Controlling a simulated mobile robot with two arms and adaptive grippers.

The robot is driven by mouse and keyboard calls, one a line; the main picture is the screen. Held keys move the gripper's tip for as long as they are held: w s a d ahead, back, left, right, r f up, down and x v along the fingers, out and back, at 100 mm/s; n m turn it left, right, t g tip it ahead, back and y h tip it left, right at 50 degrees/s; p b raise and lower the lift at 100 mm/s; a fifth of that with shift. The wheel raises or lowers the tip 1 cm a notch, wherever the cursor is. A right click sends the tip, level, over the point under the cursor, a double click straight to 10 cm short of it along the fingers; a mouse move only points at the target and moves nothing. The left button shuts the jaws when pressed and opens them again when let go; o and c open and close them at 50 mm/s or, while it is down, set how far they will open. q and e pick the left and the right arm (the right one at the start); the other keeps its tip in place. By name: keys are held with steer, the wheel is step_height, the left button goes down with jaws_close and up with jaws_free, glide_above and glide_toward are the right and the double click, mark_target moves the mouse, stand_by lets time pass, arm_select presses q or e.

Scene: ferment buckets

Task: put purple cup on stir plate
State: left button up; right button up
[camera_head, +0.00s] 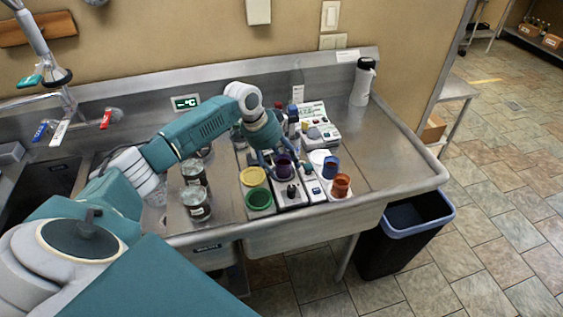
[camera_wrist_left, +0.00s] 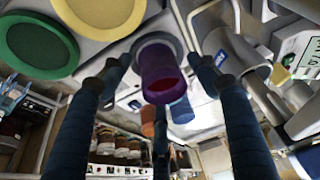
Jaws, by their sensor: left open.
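The purple cup (camera_head: 284,171) stands upright at the back part of a white stir plate with a dark knob (camera_head: 291,191). It looks set on the plate's top, though I cannot clearly see the contact. My left gripper (camera_head: 273,158) is open at the cup. In the left wrist view the purple cup (camera_wrist_left: 162,72) sits between the spread dark fingers (camera_wrist_left: 158,68), with visible gaps beside it. My right gripper is not in view.
A green cup (camera_head: 259,200) and a yellow one (camera_head: 253,177) stand to the left. A blue cup (camera_head: 331,167) and an orange cup (camera_head: 341,185) stand to the right. Glass jars (camera_head: 196,202) are farther left. The steel counter (camera_head: 375,165) is clear at right.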

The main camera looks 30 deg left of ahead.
arm_select(q)
steer(key=b+v, duration=0.3)
steer(key=v, duration=0.9)
steer(key=shift+r, duration=0.15)
